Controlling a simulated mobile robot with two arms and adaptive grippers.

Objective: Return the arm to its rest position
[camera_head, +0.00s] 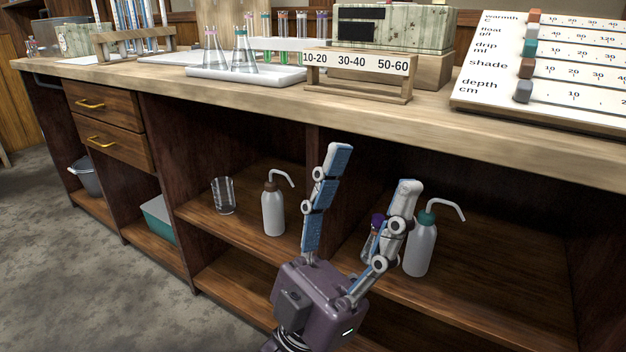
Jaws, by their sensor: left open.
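My left gripper (368,168) is in the lower middle of the head view, pointing up in front of the bench's open shelves. Its two blue-padded fingers stand wide apart with nothing between them. Its purple palm (318,304) is at the bottom. The right finger partly hides a small flask with a purple top (371,240) on the shelf. My right gripper is not in view.
The wooden bench top (420,116) runs above the gripper. It bears a numbered sign (355,62), a white tray with flasks (246,76) and a slider board (545,65). Wash bottles with a brown cap (273,212) and a green cap (420,248), and a beaker (223,196), stand on the shelf.

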